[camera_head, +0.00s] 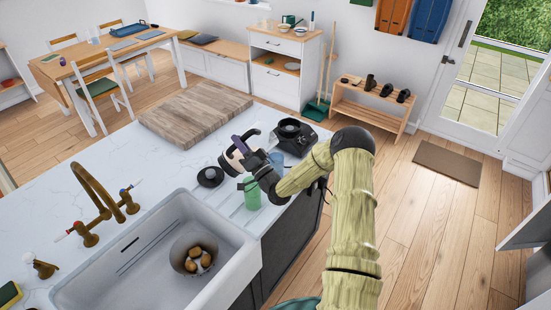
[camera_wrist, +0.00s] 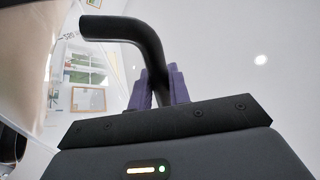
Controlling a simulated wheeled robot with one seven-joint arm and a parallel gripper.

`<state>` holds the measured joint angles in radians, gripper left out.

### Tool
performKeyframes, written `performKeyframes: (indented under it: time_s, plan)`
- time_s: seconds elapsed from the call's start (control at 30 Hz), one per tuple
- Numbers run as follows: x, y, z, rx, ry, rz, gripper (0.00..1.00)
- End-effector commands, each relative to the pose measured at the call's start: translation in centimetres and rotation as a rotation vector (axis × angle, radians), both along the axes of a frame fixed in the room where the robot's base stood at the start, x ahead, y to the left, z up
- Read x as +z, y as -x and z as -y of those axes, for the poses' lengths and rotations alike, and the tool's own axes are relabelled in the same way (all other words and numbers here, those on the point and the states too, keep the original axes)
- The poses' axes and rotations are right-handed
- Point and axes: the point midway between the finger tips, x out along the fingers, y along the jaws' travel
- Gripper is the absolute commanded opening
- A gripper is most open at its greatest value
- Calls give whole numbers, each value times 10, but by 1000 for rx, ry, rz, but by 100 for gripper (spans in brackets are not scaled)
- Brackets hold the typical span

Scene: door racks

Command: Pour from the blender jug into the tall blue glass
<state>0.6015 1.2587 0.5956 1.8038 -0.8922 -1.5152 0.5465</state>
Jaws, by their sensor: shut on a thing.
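My gripper (camera_head: 262,162) is shut on the dark handle of the blender jug (camera_head: 236,157), which is held above the counter and looks tilted. In the wrist view, the purple fingers of my gripper (camera_wrist: 165,88) close around the black handle of the jug (camera_wrist: 125,29), with its clear wall at the left. The tall blue glass (camera_head: 277,161) stands on the counter, just right of the jug and partly hidden by my gripper. The contents of the jug and any stream from it cannot be made out.
A green cup (camera_head: 251,193) stands below my gripper. A round black lid (camera_head: 210,177) lies to its left. The black blender base (camera_head: 292,136) stands behind the glass. The white sink (camera_head: 150,262) and brass tap (camera_head: 100,205) are at the left front. A wooden board (camera_head: 196,113) lies farther back.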

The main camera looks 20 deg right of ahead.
Motion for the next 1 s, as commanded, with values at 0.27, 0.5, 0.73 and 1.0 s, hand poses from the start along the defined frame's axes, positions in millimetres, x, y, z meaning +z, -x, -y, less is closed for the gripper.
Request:
performKeyframes:
  time_s: [0.27, 0.5, 0.73, 1.0]
  plan:
    - [2, 0, 1, 0, -18, 8, 0]
    - [2, 0, 3, 0, -34, 9, 0]
    - [1, 0, 4, 1, -48, 9, 0]
    - [0, 0, 5, 1, -64, 10, 0]
